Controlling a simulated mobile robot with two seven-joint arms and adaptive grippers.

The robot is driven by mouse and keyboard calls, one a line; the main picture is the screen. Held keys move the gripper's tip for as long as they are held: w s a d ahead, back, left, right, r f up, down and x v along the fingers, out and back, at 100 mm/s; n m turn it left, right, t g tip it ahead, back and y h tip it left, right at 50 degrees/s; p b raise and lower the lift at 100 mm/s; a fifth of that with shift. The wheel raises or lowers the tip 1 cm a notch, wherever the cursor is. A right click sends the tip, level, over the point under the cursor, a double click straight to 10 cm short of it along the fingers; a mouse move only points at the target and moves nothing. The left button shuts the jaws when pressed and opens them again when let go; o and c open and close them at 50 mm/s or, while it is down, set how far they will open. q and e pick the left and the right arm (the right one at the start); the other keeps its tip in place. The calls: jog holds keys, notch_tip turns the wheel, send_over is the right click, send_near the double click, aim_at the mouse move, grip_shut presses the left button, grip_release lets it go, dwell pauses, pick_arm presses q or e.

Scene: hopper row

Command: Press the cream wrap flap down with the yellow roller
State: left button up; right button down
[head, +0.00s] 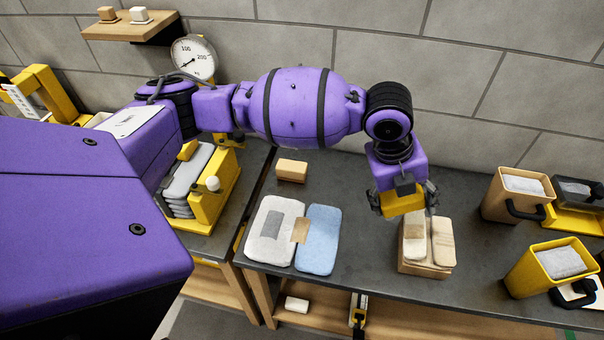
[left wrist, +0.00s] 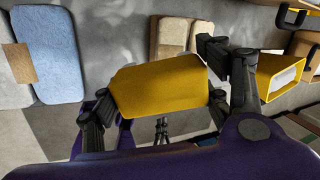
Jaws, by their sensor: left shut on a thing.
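My left gripper (head: 403,197) is shut on the yellow roller (head: 403,205), a blocky yellow piece that also fills the middle of the left wrist view (left wrist: 160,85). The roller is just behind and above a light wooden block (head: 424,268) on the dark bench. On this block lie a cream piece (head: 414,228), which seems to be the wrap flap, and a tan piece (head: 442,242) beside it. The roller partly hides the cream piece's far end. I cannot tell whether they touch. My right gripper is not in view.
A white pad (head: 268,247) and a blue pad (head: 318,240) lie left, with a tan patch across their joint. A small tan block (head: 291,170) sits behind them. A tan bin (head: 505,200) and a yellow bin (head: 545,275) stand right. The bench between is clear.

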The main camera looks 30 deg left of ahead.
aim_at(412, 214)
pick_arm(q)
jog(key=m, duration=0.1)
jog(key=d+m, duration=0.1)
jog(key=w+m+h, duration=0.1)
jog(key=shift+d+f+g, duration=0.25)
jog(key=shift+d+g, duration=0.05)
jog(key=shift+g, duration=0.1)
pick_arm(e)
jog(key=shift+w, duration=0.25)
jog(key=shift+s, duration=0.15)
